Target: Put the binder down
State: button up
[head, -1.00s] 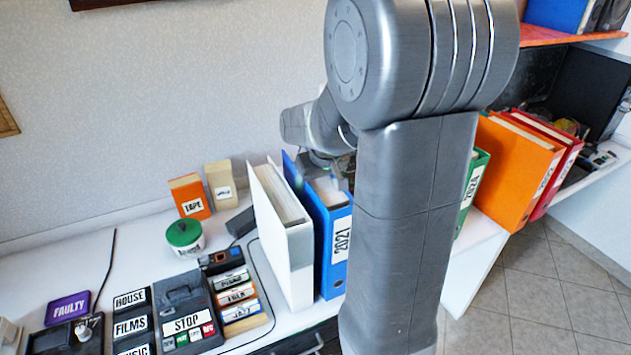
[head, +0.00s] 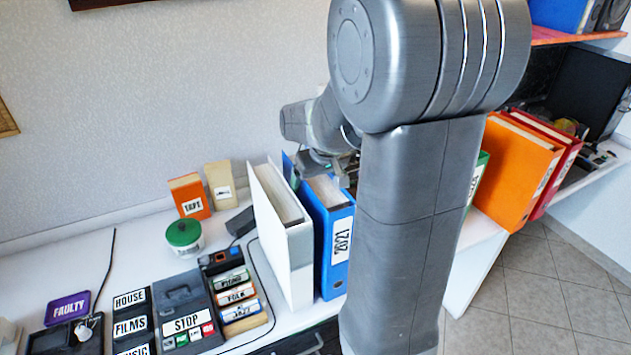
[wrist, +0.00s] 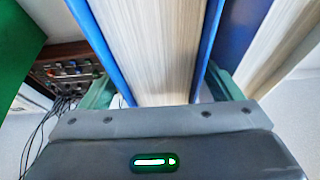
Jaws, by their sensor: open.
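The blue binder (head: 337,245) labelled 2021 stands upright on the white desk, close to the right side of a white binder (head: 298,260). My gripper (head: 328,165) is at the binder's top, partly hidden behind my arm. In the wrist view, the green fingers of my gripper (wrist: 163,88) are spread on both sides of the blue binder (wrist: 208,35), with its page block between them. The gripper is open. The binder's far lower part is hidden.
A green binder (head: 477,178) is partly behind my arm, with orange (head: 515,170) and red (head: 558,165) binders to its right. Left are a green-lidded tub (head: 184,237), a TAPE box (head: 190,197) and a STOP device (head: 187,318). The desk's front edge is close.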

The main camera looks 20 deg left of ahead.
jog(key=v, duration=1.1)
jog(key=shift+s+d, duration=0.1)
